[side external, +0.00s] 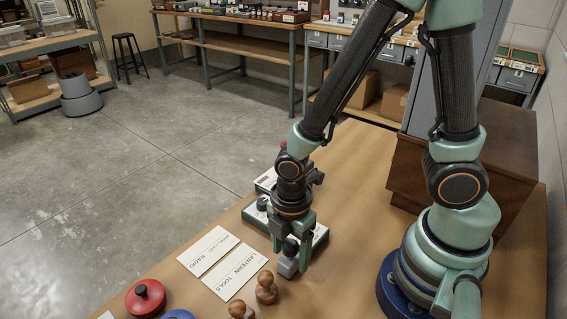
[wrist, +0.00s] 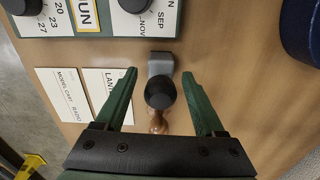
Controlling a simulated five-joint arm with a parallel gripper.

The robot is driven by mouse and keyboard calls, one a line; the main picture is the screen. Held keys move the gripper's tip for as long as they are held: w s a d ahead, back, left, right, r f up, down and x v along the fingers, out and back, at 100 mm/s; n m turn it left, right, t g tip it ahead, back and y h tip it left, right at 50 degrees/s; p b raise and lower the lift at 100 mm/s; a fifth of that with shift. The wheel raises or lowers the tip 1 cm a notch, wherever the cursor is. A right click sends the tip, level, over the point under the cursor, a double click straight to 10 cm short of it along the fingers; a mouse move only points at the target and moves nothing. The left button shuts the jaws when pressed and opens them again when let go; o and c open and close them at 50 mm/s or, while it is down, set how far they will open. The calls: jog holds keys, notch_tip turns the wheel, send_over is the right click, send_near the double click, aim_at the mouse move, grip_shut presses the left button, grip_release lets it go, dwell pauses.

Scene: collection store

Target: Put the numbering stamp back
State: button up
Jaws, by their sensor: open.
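The numbering stamp, a small grey block with a dark round knob, shows below my gripper in the side view (side external: 288,267) and in the wrist view (wrist: 160,66). It appears to stand on the wooden table. My gripper (side external: 291,250) is open above it. In the wrist view, the green fingers (wrist: 160,76) are on either side of the stamp's knob, with a gap on both sides. A green-based block calendar (side external: 320,236) with dark knobs lies just behind the stamp; it also shows at the top of the wrist view (wrist: 97,18). My gripper hides part of it.
Two turned wooden pieces (side external: 266,289) stand close in front of the stamp. Printed cards (side external: 233,274) lie to the left. A red round piece (side external: 145,299) and a blue one (side external: 178,315) are at the front left. A brown box (side external: 400,180) stands behind right.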

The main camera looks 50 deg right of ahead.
notch_tip(320, 180, up, 11)
jog(key=w+d+r+m+t, duration=0.2)
jog(key=d+r+m, duration=0.3)
jog(key=m, duration=0.3)
jog(key=w+d+r+m+t, duration=0.2)
jog(key=d+r+m, duration=0.3)
jog(key=m, duration=0.4)
jog(key=shift+w+d+r+t, duration=0.25)
jog(key=shift+r+t, duration=0.25)
jog(key=shift+t, duration=0.3)
